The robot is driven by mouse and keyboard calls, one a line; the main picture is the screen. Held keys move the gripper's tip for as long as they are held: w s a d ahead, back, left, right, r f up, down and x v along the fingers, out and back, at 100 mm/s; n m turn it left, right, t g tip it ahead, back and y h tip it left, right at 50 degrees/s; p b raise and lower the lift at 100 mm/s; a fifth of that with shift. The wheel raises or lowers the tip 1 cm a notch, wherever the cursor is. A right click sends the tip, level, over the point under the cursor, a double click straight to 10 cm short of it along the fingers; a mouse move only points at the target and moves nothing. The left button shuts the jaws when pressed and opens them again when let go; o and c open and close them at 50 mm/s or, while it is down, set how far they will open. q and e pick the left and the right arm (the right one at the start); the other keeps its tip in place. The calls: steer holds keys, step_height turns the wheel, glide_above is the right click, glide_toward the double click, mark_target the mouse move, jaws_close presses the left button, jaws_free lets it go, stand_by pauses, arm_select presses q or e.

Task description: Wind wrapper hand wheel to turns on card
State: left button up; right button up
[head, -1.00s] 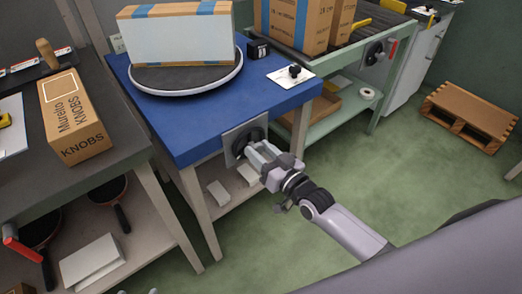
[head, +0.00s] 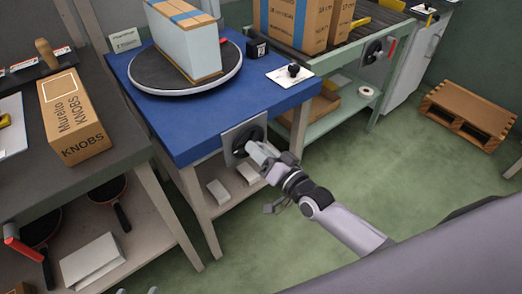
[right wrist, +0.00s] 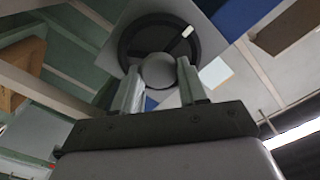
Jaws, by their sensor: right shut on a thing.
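The hand wheel (head: 236,141) is a dark disc on a grey plate at the front of the blue table (head: 205,132). It shows in the right wrist view as a dark ring (right wrist: 126,43) with a pale mark and a round grey knob (right wrist: 158,70). My right gripper (head: 262,152) is shut on the knob, a finger on each side. A white-and-brown box with blue bands (head: 187,50) stands on the dark round turntable (head: 150,82). A small card (head: 125,40) stands behind it, its text too small to read. Two pale tips at the bottom left edge may be my left gripper.
A small black box (head: 257,48) and a white plate with a black knob (head: 284,78) sit on the blue table. A KNOBS carton (head: 75,118) lies on the grey table at left. Tall cartons (head: 290,25) stand behind. The green floor at right is clear up to a pallet (head: 468,110).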

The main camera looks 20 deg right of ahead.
steer(key=o, duration=1)
steer(key=shift+s, duration=0.1)
steer(key=shift+p+v, duration=0.5)
steer(key=shift+v, duration=3)
steer(key=s+f+n+g+h, duration=0.2)
steer(key=s+f+n+g, duration=0.15)
steer(key=s, duration=0.45)
steer(key=s+f+n+g+h, duration=0.25)
steer(key=s+f, duration=0.25)
steer(key=s, duration=0.3)
steer(key=shift+g+y, duration=0.25)
steer(key=shift+g, duration=0.05)
steer(key=r+p, duration=0.3)
steer(key=p, duration=0.1)
steer(key=d+r+p, duration=0.1)
steer(key=r+p, duration=0.2)
steer(key=p, duration=0.1)
steer(key=s+r+p, duration=0.1)
steer(key=r+p, duration=0.3)
steer(key=shift+d+r, duration=0.1)
steer(key=shift+d, duration=0.2)
